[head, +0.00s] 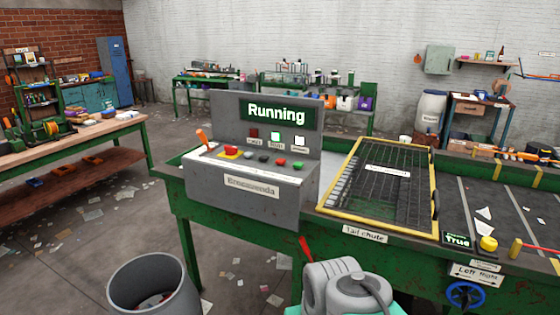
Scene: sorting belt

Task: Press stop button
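A grey control console (253,188) stands on the green bench, with a green display (277,113) reading "Running". Its sloped top holds a row of controls: an orange-handled lever (203,139), a red button on a yellow base (230,152), a green button (249,155), a dark button (263,158), a red button (280,162) and a green button (298,165). I cannot read a stop label on any of them. Small lamps sit below the display; the middle lamp (275,136) glows pale. My gripper is not in view; only grey parts of my arm show at the bottom centre.
A yellow-framed wire guard (434,190) covers the belt right of the console. A blue handwheel (466,296) and a yellow knob (488,243) are at the right. A grey bin (153,285) stands in front at left. Papers litter the floor.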

